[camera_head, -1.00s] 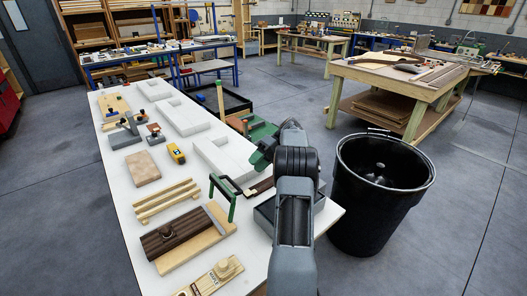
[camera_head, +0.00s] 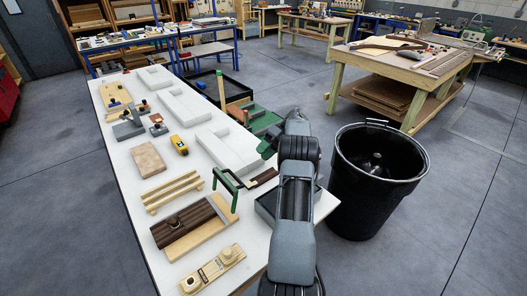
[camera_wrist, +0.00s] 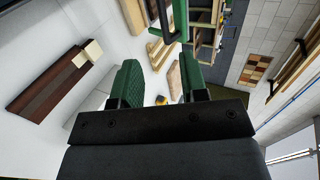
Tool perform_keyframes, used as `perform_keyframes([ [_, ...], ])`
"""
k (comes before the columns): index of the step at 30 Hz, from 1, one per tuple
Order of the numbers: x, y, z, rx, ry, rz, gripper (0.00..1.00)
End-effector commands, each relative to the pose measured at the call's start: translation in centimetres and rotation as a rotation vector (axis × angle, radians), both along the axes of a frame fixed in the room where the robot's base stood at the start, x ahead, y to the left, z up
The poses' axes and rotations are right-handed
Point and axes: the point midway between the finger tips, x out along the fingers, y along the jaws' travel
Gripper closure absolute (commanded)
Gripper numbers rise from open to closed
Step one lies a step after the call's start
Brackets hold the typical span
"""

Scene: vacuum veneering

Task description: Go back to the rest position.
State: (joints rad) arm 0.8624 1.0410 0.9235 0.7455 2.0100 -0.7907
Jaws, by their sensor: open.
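My gripper (camera_head: 268,146) is at the end of my grey arm, above the right part of the white bench (camera_head: 150,262). Its two green-padded fingers also show in the wrist view (camera_wrist: 160,84), spread apart with nothing held between them. A green-framed tool (camera_head: 227,181) is on the bench just below and left of the gripper. A dark brown strip (camera_head: 263,177) lies beside it. In the wrist view a brown bar with a pale end (camera_wrist: 42,84) shows at left. My forearm hides part of a grey tray (camera_head: 264,208).
A black bin (camera_head: 350,200) stands right of my arm. On the bench are white blocks (camera_head: 185,103), a yellow tool (camera_head: 179,145), wooden slats (camera_head: 172,190), a dark ribbed block (camera_head: 190,223) and a wooden plane (camera_head: 208,273). A wooden workbench (camera_head: 340,82) stands behind the bin.

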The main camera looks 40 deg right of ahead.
Motion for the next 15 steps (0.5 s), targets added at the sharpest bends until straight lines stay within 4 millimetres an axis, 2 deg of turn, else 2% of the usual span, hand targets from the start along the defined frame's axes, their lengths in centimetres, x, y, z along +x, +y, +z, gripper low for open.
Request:
perform_keyframes([
  [11, 0.1, 0.0, 0.0, -0.003, 0.021, -0.015, 0.60],
  [13, 0.5, -0.4, -0.6, -0.037, 0.058, -0.062, 0.60],
  [15, 0.4, -0.5, -2.7, -0.078, 0.144, -0.124, 0.60],
])
